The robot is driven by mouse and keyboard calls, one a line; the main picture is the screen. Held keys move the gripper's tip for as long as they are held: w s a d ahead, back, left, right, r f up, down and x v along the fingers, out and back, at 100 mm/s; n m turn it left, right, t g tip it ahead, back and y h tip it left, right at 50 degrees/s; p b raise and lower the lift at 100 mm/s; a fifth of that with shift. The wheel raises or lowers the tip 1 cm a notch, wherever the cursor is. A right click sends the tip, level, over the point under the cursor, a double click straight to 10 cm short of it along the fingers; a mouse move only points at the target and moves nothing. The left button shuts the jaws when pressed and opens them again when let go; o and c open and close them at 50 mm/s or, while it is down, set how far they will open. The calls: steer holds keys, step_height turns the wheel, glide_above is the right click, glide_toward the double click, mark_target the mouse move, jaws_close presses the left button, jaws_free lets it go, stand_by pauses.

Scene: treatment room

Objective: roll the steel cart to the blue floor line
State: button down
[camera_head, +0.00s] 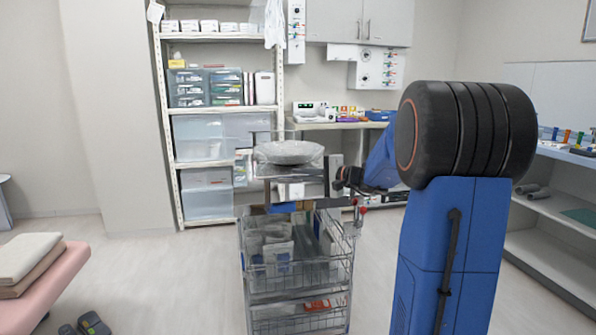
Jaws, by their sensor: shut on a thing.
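The steel cart (298,268) stands upright in the middle of the view, with wire baskets below and a steel top. A wide round dish (289,152) sits on top. My gripper (341,183) is at the right side of the cart's upper part, shut on the cart. The exact part it grips is small and partly hidden by the jaws. No blue floor line can be seen in this view. The cart's wheels are below the picture edge.
A shelf unit (178,132) with boxes stands behind the cart. A pink padded couch (52,283) with folded towels and dark shoes (93,323) are at the lower left. Open shelving (550,250) lines the right. Bare floor (150,275) lies left of the cart.

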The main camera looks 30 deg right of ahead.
steer(key=s+a, duration=0.4)
steer(key=s, duration=1)
steer(key=shift+f, duration=0.1)
steer(key=c, duration=1.9)
jaws_free()
steer(key=shift+d, duration=0.1)
steer(key=v, duration=1.7)
steer(key=shift+s, duration=0.15)
